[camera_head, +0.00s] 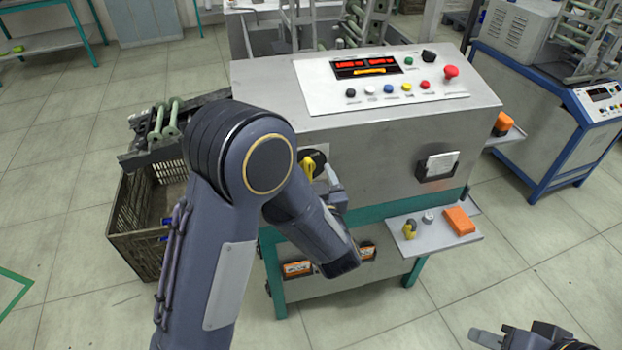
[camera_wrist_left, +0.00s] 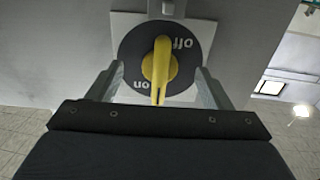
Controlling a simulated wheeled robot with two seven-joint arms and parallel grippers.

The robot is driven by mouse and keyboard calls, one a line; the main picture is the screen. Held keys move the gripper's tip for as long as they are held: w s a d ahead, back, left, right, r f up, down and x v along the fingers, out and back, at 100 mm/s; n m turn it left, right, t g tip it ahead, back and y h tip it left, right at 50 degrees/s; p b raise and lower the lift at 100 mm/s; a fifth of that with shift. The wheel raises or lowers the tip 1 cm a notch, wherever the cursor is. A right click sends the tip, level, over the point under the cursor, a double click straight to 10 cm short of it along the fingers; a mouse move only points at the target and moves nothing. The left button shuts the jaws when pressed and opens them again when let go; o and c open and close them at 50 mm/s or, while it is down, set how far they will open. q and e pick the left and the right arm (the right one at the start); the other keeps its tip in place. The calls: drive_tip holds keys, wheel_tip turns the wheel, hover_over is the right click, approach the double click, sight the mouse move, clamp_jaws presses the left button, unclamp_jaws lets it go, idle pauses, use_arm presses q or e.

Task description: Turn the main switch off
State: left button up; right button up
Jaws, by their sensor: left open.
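The main switch is a round black dial (camera_wrist_left: 132,50) on a pale plate with a yellow handle (camera_wrist_left: 160,65). "Off" shows at its upper right and "on" at its lower left in the left wrist view. The handle stands nearly upright in that view. My left gripper (camera_wrist_left: 159,84) is open, with one finger on each side of the handle and gaps between. In the head view the yellow handle (camera_head: 308,167) shows on the machine's front, partly hidden by my left arm. My right gripper (camera_head: 503,338) is at the bottom right edge, partly cut off and away from the machine.
The grey winding machine (camera_head: 400,135) has a sloped panel with coloured buttons and a red mushroom button (camera_head: 451,72). A side shelf (camera_head: 440,243) holds an orange block (camera_head: 459,221) and small parts. A dark crate (camera_head: 135,240) stands left. Floor at front right is clear.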

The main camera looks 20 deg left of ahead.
use_arm(q)
drive_tip(key=shift+w+a, duration=0.3)
drive_tip(key=shift+w, duration=0.25)
